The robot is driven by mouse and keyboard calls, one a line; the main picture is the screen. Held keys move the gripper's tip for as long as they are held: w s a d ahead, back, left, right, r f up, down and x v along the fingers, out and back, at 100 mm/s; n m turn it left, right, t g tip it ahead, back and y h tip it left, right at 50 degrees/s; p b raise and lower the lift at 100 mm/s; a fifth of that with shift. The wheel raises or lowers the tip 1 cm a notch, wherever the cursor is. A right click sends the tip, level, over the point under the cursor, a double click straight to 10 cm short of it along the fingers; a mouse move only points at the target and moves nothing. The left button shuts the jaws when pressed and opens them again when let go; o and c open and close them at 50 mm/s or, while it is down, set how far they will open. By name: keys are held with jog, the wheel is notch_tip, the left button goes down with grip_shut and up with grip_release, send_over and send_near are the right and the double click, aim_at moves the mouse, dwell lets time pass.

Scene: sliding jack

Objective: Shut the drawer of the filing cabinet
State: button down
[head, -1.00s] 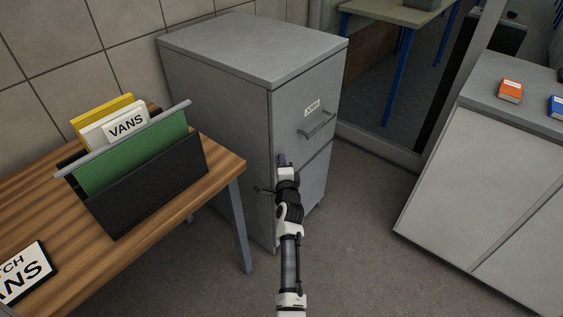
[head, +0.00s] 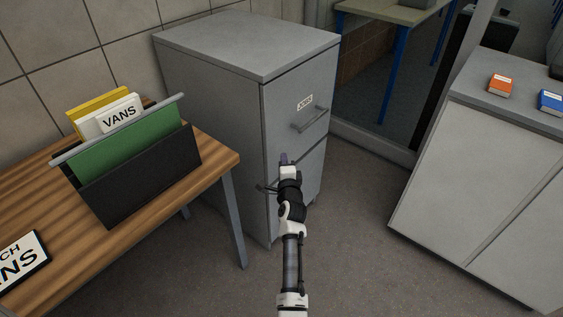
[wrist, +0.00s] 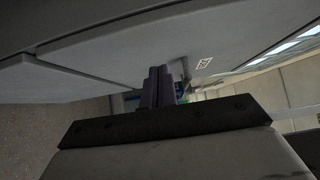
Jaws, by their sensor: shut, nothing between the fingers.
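The grey filing cabinet (head: 212,110) stands against the tiled wall, right of the wooden desk. Its upper drawer (head: 282,108) has a label and a bar handle (head: 310,119), and its front looks flush with the cabinet body. A lower drawer front (head: 310,178) shows below, partly hidden behind my arm. My gripper (head: 283,158) is shut and empty, in front of the cabinet near the seam between the drawers; I cannot tell whether it touches. In the wrist view the shut fingers (wrist: 157,88) point toward the grey cabinet front (wrist: 150,45).
A wooden desk (head: 205,175) on the left carries a file holder (head: 150,178) with folders. A low light cabinet (head: 470,165) on the right bears an orange book (head: 500,85) and a blue book (head: 551,101). The floor (head: 350,235) between is clear.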

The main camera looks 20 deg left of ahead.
jog(key=v, duration=1)
jog(key=shift+w+d, duration=0.1)
